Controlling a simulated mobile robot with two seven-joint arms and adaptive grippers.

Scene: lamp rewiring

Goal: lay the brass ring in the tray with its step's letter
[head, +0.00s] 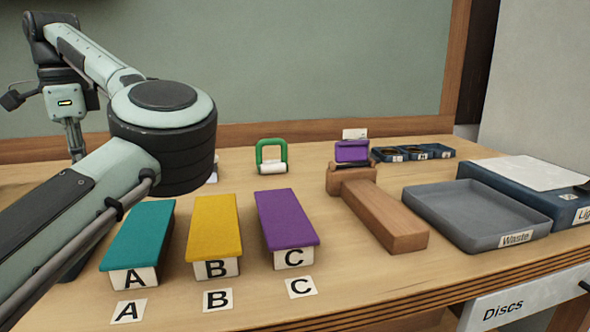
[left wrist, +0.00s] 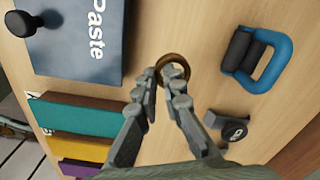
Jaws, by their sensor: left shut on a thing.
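The brass ring (left wrist: 185,66) shows in the left wrist view at the fingertips of my left gripper (left wrist: 161,75), which is shut on it. The ring is hidden in the head view, where my left arm blocks much of the left side. Three small blue trays (head: 388,159), (head: 415,157), (head: 441,154) stand at the back right, each with a small label too small to read. Three blocks stand in front: teal-topped A (head: 138,235), yellow-topped B (head: 213,228) and purple-topped C (head: 285,220). My right gripper is in neither view.
A wooden block (head: 385,215), a grey Waste tray (head: 440,227) and a blue box (head: 565,205) fill the right. A green-handled item (head: 263,150) stands at the back. A Paste box (left wrist: 62,62) and a blue-handled item (left wrist: 279,58) flank the ring in the wrist view.

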